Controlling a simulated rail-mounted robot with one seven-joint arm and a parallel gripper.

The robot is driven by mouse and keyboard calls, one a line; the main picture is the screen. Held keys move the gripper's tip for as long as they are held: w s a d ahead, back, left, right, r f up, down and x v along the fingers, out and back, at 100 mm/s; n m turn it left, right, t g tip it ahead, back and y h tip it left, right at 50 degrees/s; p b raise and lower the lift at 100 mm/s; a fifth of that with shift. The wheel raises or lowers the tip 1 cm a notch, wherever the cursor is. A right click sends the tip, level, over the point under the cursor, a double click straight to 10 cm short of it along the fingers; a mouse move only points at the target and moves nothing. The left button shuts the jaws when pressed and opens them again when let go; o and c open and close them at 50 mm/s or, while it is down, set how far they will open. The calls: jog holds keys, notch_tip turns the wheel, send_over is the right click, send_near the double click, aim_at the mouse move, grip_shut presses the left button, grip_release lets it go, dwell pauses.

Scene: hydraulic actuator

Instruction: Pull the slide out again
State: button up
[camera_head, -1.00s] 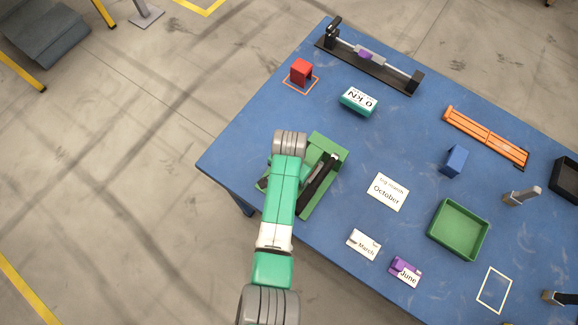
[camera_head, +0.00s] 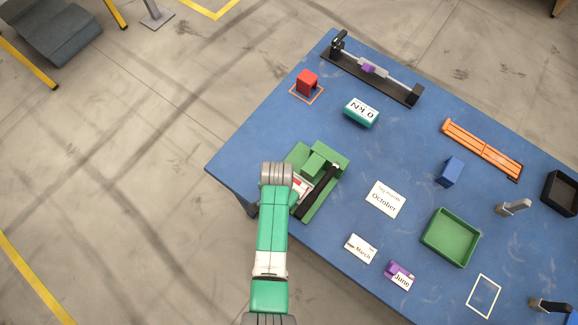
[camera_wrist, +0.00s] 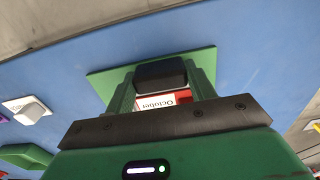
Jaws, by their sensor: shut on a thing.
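The green fixture (camera_head: 326,160) sits near the table's left corner. It has a raised green block on top and a long black bar (camera_head: 318,193) along its right side. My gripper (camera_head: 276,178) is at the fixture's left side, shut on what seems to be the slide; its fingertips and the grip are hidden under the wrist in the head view. A white and red panel (camera_head: 300,186) shows between gripper and block. In the wrist view, this panel reads "October" (camera_wrist: 157,102), beside a black block (camera_wrist: 160,74) and between green side walls.
Right of the fixture lie an October card (camera_head: 385,199), a March card (camera_head: 360,249) and a purple June block (camera_head: 400,273). A teal "0 kN" block (camera_head: 361,112) and a red block (camera_head: 307,82) stand behind. A green tray (camera_head: 450,237) is further right.

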jog(key=shift+s+a, duration=0.35)
jog(key=shift+s, duration=0.15)
jog(key=o, duration=1.4)
notch_tip(320, 180, up, 8)
jog(key=shift+f+p, duration=0.1)
jog(key=shift+p, duration=0.65)
